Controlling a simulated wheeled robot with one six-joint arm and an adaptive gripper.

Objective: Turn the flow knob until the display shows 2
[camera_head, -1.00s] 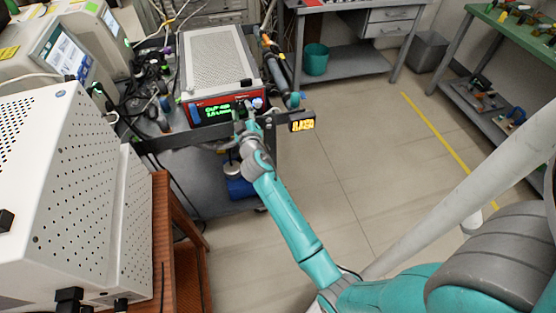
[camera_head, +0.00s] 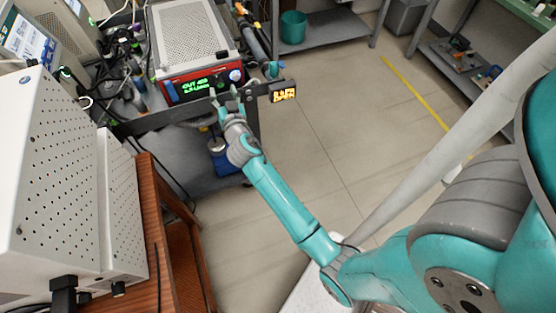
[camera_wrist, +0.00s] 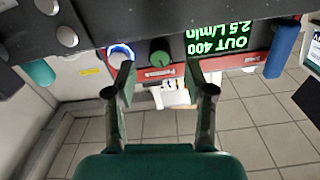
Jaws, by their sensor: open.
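The red-fronted instrument (camera_head: 210,82) has a lit green display (camera_head: 197,86). In the wrist view the display (camera_wrist: 222,46) appears upside down and reads OUT 400 and 2.5 L/min. A green knob (camera_wrist: 160,51) and a white knob with a blue ring (camera_wrist: 121,54) are beside it on the panel. The blue-and-white knob also shows in the head view (camera_head: 236,75). Which one sets the flow I cannot tell. My gripper (camera_wrist: 160,76) is open and empty, its fingertips apart, one on each side of the green knob in the picture. It also shows in the head view (camera_head: 224,93).
A dark rail (camera_head: 180,113) runs along the front of the instrument's cart. White perforated boxes (camera_head: 60,175) stand at the left. Open floor (camera_head: 310,130) lies to the right.

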